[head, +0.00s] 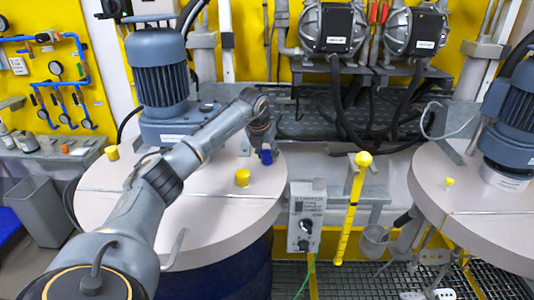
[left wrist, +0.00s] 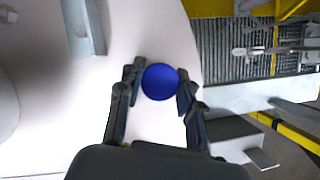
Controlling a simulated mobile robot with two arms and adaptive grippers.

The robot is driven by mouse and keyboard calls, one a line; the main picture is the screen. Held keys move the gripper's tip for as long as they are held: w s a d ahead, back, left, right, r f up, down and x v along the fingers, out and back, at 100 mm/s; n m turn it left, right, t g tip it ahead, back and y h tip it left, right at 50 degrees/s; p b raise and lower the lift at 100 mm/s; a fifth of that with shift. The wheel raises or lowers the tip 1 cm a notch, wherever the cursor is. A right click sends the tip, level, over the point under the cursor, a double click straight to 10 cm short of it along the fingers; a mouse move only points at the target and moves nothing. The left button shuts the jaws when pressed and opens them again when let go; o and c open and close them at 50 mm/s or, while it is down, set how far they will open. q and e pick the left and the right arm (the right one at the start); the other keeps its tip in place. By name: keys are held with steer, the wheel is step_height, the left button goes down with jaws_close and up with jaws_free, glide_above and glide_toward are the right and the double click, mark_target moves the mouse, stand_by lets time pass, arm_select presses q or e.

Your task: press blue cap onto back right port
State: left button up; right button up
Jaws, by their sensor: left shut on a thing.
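The blue cap (head: 266,157) is at the back right of the left drum's pale lid (head: 210,210), close to the lid's edge. My left gripper (head: 264,146) points down over it and is shut on it. In the left wrist view the round blue top of the cap (left wrist: 160,82) sits between the two fingers of my left gripper (left wrist: 160,88). The port under the cap is hidden, so I cannot tell whether the cap touches it. My right gripper is not in view.
Yellow caps stand on the left lid at the front right (head: 242,178) and back left (head: 112,153). A blue-grey agitator motor (head: 160,75) rises behind my left arm. A control box (head: 306,215) and yellow dipstick (head: 350,210) stand between the drums.

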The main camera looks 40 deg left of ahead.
arm_select(q)
steer(key=shift+s+d+f, duration=0.1)
steer(key=shift+s+f, duration=0.05)
steer(key=shift+f, duration=0.25)
steer(key=o, duration=0.9)
steer(key=shift+o, duration=1)
steer(key=shift+w, duration=0.2)
steer(key=shift+s+r, duration=0.1)
steer(key=shift+r, duration=0.1)
steer(key=shift+r+p, duration=0.55)
steer(key=shift+r, duration=0.05)
step_height(320, 180, up, 3)
steer(key=shift+p, duration=1.15)
